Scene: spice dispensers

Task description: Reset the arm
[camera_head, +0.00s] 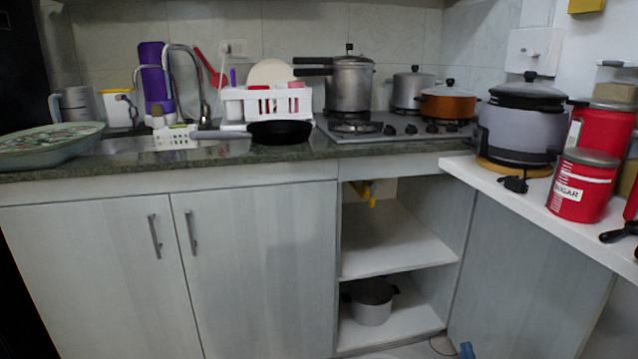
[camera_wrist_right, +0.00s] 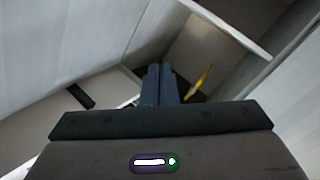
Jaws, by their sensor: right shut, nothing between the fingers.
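My right gripper (camera_wrist_right: 160,72) shows in the wrist view with its two blue-grey fingers together and nothing between them. In the head view only a small blue tip (camera_head: 467,350) shows at the bottom edge, low in front of the open shelves and right of them; it looks like the end of my right gripper. The rest of the right arm is out of the head view. My left gripper is in neither view.
Open shelves (camera_head: 400,245) hold a lidded pot (camera_head: 371,303) at the bottom. Closed cabinet doors (camera_head: 250,270) lie to the left. A white side counter (camera_head: 545,205) juts out at right with a cooker (camera_head: 522,130) and red sugar canister (camera_head: 583,187). A black pan (camera_head: 280,132) sits on the worktop.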

